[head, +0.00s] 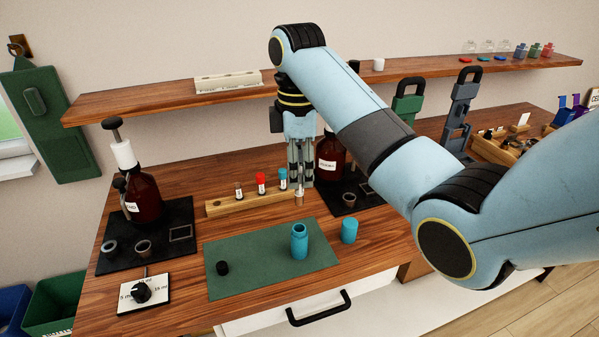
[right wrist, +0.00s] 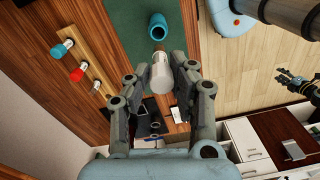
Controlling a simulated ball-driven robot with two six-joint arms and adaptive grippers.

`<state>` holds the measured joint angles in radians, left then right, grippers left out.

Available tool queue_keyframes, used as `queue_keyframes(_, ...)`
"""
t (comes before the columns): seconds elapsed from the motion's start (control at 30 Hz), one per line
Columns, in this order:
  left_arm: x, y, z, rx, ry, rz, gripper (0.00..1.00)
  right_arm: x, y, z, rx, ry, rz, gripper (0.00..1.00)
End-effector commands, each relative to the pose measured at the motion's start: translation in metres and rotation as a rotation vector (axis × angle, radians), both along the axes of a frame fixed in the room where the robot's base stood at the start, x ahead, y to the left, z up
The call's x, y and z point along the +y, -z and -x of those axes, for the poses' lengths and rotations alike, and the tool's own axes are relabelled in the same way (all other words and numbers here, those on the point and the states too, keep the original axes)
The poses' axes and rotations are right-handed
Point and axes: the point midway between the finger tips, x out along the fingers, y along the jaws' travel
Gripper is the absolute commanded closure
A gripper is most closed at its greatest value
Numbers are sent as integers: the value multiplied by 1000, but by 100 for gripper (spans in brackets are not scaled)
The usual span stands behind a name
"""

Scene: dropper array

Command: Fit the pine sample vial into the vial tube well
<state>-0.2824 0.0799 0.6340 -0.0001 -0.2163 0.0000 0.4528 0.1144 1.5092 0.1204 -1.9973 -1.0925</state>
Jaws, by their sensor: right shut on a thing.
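My right gripper (head: 300,180) points down at the right end of the wooden rack and is shut on a vial (head: 299,198). In the right wrist view the gripper (right wrist: 160,82) holds this pale vial (right wrist: 161,75), with a brownish tip, between its fingers. I take it for the pine sample vial; its label is not visible. I cannot tell which opening is the tube well. My left gripper (right wrist: 293,90) appears open, far off.
A green mat (head: 258,262) carries an open teal bottle (head: 299,240) and a black cap (head: 222,268). A teal cap-like cylinder (head: 349,230) stands beside the mat. Brown dispenser bottles (head: 143,196) (head: 329,158) stand on black trays at both sides. A shelf (head: 150,101) runs behind.

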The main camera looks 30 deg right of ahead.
Motion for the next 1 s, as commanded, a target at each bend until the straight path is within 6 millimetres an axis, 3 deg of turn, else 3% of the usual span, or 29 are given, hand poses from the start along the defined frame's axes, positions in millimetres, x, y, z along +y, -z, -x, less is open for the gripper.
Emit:
queue_keyframes(0.4,0,15,34,52,-2,0,60,0,40,1,2,-1,-1,100)
queue_keyframes(0.63,0,19,30,45,-1,0,60,0,53,0,1,-1,0,100)
queue_keyframes(1.0,0,18,18,27,-1,0,60,0,56,0,0,-1,0,100)
